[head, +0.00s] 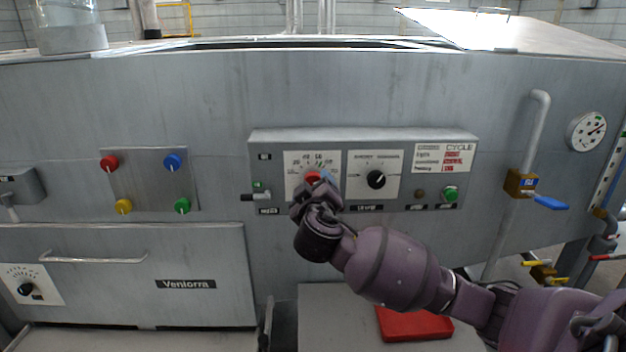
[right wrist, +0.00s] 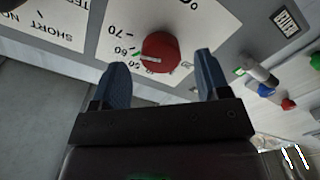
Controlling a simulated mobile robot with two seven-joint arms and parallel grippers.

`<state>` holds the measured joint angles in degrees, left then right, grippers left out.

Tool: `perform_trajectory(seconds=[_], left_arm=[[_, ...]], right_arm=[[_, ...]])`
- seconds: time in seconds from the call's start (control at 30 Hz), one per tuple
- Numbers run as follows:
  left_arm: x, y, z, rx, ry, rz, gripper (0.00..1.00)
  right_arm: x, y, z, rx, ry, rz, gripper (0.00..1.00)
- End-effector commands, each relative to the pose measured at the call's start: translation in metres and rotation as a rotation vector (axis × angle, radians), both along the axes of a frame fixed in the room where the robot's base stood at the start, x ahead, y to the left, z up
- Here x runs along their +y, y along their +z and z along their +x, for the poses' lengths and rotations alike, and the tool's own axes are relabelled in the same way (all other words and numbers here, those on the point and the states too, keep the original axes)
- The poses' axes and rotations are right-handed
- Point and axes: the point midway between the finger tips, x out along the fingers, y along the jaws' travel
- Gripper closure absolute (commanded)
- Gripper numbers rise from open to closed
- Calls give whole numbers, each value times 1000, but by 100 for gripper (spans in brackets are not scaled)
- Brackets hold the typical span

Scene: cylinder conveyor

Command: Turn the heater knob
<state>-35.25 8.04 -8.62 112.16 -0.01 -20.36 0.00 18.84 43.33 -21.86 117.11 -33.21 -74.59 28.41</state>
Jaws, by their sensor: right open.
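The red heater knob (right wrist: 160,53) sits on a white dial plate (right wrist: 112,22) with printed numbers, on the grey control panel. Its white pointer line shows in the right wrist view. In the head view the knob (head: 313,177) is partly hidden by my right gripper (head: 322,180). My right gripper (right wrist: 160,80) is open, its two blue fingers on either side of the knob in the picture, with gaps between them and it. I cannot tell whether the fingertips reach the knob's depth. My left gripper is in neither view.
A black knob (head: 376,179) is just right on the same panel, with a green button (head: 450,194) farther right. A small lever (head: 254,197) sticks out at the panel's left. A red block (head: 413,323) lies below my right arm. A blue-handled valve (head: 550,202) is at right.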

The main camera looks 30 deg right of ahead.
Motion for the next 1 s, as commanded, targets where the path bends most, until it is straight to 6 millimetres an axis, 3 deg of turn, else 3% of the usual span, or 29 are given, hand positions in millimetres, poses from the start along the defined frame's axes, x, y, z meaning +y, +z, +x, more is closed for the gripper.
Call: perform_trajectory(seconds=[0.2, 0.6, 0.93, 1.0], left_arm=[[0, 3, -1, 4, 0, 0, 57], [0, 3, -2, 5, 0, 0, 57], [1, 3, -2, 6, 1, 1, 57], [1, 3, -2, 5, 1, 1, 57]], right_arm=[[-12, 0, 20, 1, -1, 0, 31], [-15, -1, 25, 1, 0, 1, 31], [-15, -1, 25, 1, 0, 1, 80], [-15, -1, 25, 1, 0, 1, 80]])
